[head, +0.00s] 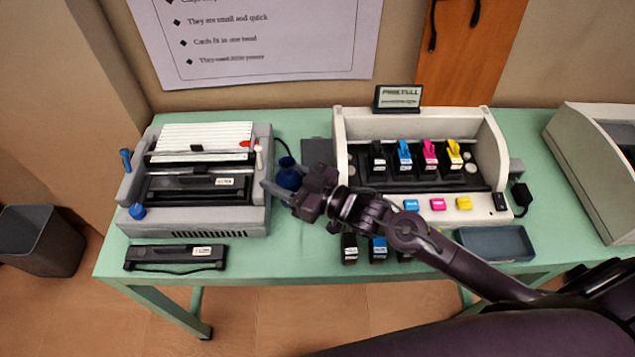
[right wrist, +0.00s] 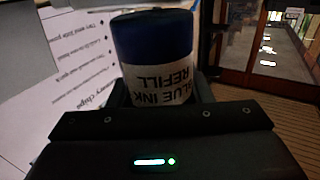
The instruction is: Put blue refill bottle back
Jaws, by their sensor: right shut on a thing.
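The blue refill bottle (right wrist: 158,50) fills the upper middle of the right wrist view. It is blue with a white label reading "BLUE INK REFILL", upside down in that view. My right gripper (head: 287,193) is shut on it. In the head view the bottle (head: 288,172) shows as a dark blue shape at the fingers, between the left printer (head: 200,215) and the ink-cartridge machine (head: 340,145). The gripper hides part of it. Whether it touches the table cannot be told. My left gripper is not in view.
Small black and blue-labelled containers (head: 378,249) stand at the table's front edge, partly behind my right arm. A blue-grey tray (head: 497,243) lies right of them. A black ribbon cartridge (head: 175,257) lies at front left. Coloured cartridges (head: 429,152) sit in the machine.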

